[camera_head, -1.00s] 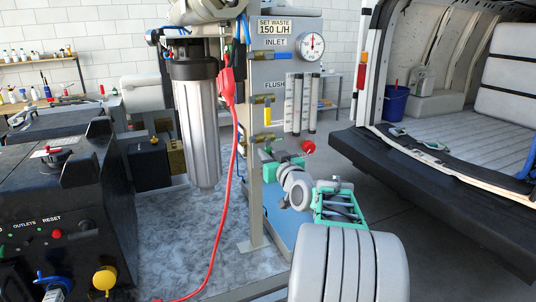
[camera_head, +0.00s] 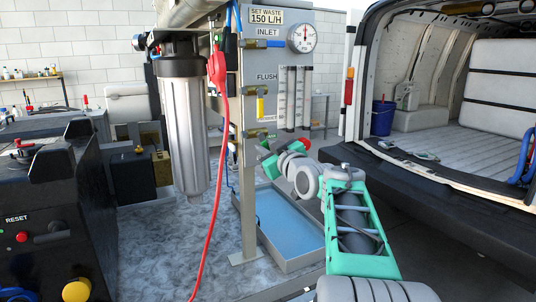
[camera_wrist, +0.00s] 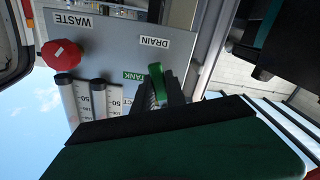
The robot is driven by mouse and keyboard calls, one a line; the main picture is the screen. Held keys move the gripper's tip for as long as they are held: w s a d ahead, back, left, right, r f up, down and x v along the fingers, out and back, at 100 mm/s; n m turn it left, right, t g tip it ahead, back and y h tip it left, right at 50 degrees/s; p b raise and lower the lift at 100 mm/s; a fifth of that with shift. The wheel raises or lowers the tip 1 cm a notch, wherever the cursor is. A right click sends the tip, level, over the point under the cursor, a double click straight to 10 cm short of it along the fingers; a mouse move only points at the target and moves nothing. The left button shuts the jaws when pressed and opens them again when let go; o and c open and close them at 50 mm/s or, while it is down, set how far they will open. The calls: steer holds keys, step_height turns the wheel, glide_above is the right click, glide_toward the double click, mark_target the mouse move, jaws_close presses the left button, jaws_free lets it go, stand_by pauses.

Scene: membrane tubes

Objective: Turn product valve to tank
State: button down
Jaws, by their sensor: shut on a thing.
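The valve with a green handle (camera_wrist: 157,82) is on the grey panel (camera_wrist: 120,48) in the wrist view, beside the green TANK label (camera_wrist: 134,76) and below the DRAIN label (camera_wrist: 152,42). My gripper (camera_wrist: 163,93) is at this handle and shut on it. Its dark and green body covers the lower part of the wrist view, so the valve's body is mostly hidden. In the head view my gripper (camera_head: 264,157) reaches the lower part of the panel (camera_head: 280,95), and the handle cannot be made out there.
A red knob (camera_wrist: 61,55) by the WASTE label and flow tubes (camera_wrist: 98,98) are close to my gripper. A red cable (camera_head: 212,220) hangs left of the panel post. A blue tray (camera_head: 285,228) lies below. The white van (camera_head: 440,80) stands at the right.

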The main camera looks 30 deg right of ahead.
steer(key=c, duration=1.4)
jaws_free()
steer(key=shift+o, duration=0.2)
steer(key=s+b, duration=0.2)
steer(key=s, duration=0.6)
steer(key=shift+a, duration=0.25)
steer(key=shift+w, duration=0.1)
